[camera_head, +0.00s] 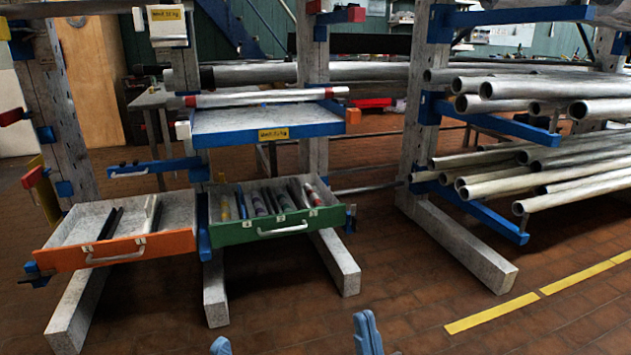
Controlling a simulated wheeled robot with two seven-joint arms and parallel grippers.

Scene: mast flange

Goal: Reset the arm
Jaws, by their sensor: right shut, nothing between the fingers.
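My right gripper (367,333) shows at the bottom edge, right of the middle, as light-blue fingers. It is shut and empty, above the brown tiled floor and apart from the racks. At the bottom edge further left, only a small light-blue tip of my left gripper (221,346) shows. Whether it is open or shut cannot be seen. The rest of both arms is out of view.
An open orange drawer (117,251) and an open green drawer (277,228) holding several tools jut from the rack. Metal pipes (518,177) stick out at right. The floor in front is clear.

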